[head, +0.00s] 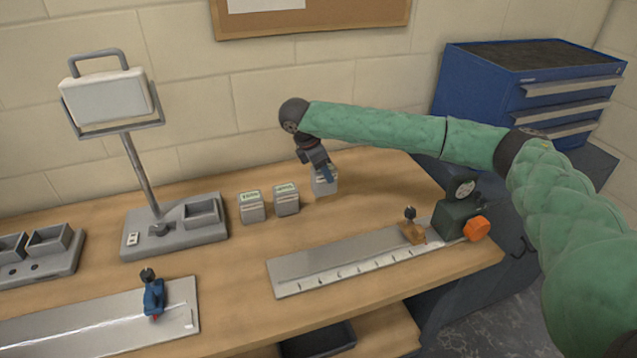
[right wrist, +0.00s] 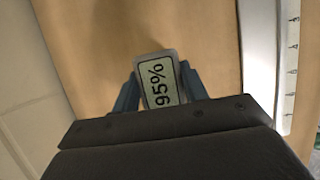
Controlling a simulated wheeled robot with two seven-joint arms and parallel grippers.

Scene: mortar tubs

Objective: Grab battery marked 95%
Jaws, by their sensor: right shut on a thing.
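The battery marked 95% (right wrist: 160,82) shows its label in the right wrist view, between the two fingers of my right gripper (right wrist: 158,88). In the head view this grey battery (head: 325,184) is the rightmost of three in a row, partly hidden by my right gripper (head: 322,172). The gripper reaches down on it from above and is shut on it. I cannot tell whether the battery touches the table. Two similar batteries, a middle one (head: 287,199) and a left one (head: 251,207), stand to its left; their labels are too small to read. My left gripper is not in view.
A lamp stand with a grey base (head: 175,232) is left of the batteries. A metal ruler plate (head: 345,262) with a dark green gauge block (head: 456,221) lies in front. A blue-clamped plate (head: 100,322) is front left. A blue drawer cabinet (head: 480,92) stands back right.

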